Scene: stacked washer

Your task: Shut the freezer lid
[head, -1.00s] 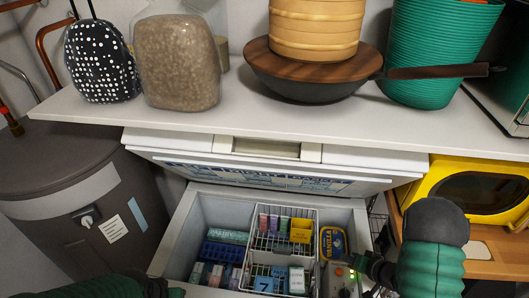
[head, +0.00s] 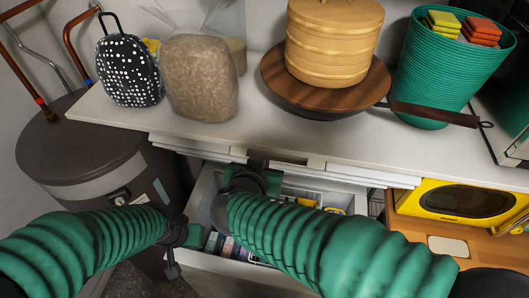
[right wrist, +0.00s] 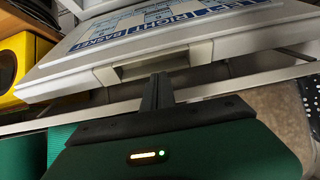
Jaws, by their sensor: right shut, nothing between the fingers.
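The freezer lid (head: 372,176) stands open, tilted up at the back under the shelf. In the right wrist view its printed inner face and edge handle recess (right wrist: 155,62) show. My right gripper (head: 258,165) is shut and empty, at the lid's front edge by the handle recess; its fingers (right wrist: 158,90) show close to that edge, though contact is unclear. The freezer body (head: 225,263) is open below, with packets inside, mostly hidden by my right arm. My left gripper (head: 174,262) is low over the freezer's left side, its fingers too dark and small to read.
A grey drum (head: 75,150) stands left, a yellow appliance (head: 460,195) right. Room there is tight.

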